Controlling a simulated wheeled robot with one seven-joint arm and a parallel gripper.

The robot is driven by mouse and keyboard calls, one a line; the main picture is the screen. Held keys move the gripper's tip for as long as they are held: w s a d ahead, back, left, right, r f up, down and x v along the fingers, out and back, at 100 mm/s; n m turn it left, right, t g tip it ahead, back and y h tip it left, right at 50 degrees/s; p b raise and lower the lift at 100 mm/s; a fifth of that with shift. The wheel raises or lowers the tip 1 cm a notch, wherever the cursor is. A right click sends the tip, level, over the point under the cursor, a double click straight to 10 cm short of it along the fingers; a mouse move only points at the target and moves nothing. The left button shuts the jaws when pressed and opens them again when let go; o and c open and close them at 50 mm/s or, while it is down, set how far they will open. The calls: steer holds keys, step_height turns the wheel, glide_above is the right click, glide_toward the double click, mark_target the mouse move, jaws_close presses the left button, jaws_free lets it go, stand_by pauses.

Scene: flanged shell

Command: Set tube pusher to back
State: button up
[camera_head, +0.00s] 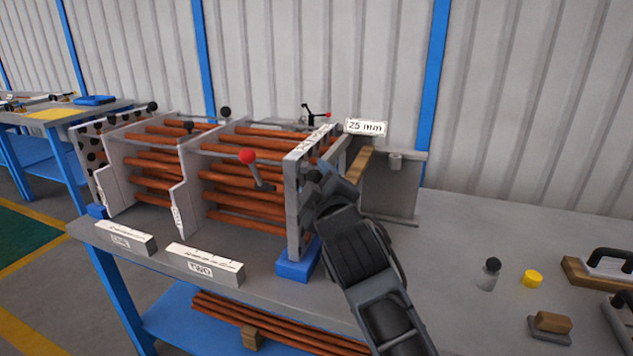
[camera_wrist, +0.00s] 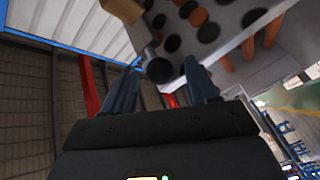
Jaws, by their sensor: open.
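The flanged shell stands on the grey bench, with rows of copper tubes (camera_head: 235,184) running through pale upright plates (camera_head: 190,172). Its right end plate (camera_head: 293,205) also shows in the wrist view as a pale plate (camera_wrist: 236,14) with dark holes and tube ends. My gripper (camera_head: 318,186) is at this right end, its fingers largely hidden by my arm. In the wrist view my open gripper (camera_wrist: 160,66) has a dark round knob (camera_wrist: 159,71) between or just beyond its fingertips; contact is unclear. I cannot tell for certain which part is the tube pusher.
A "25 mm" sign (camera_head: 366,127) stands behind the right end. Two labelled white blocks (camera_head: 205,264) lie along the front edge. A bottle (camera_head: 489,274) and yellow cap (camera_head: 532,278) stand right; bench between is clear.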

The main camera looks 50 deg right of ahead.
jaws_close()
stand_by(0.5)
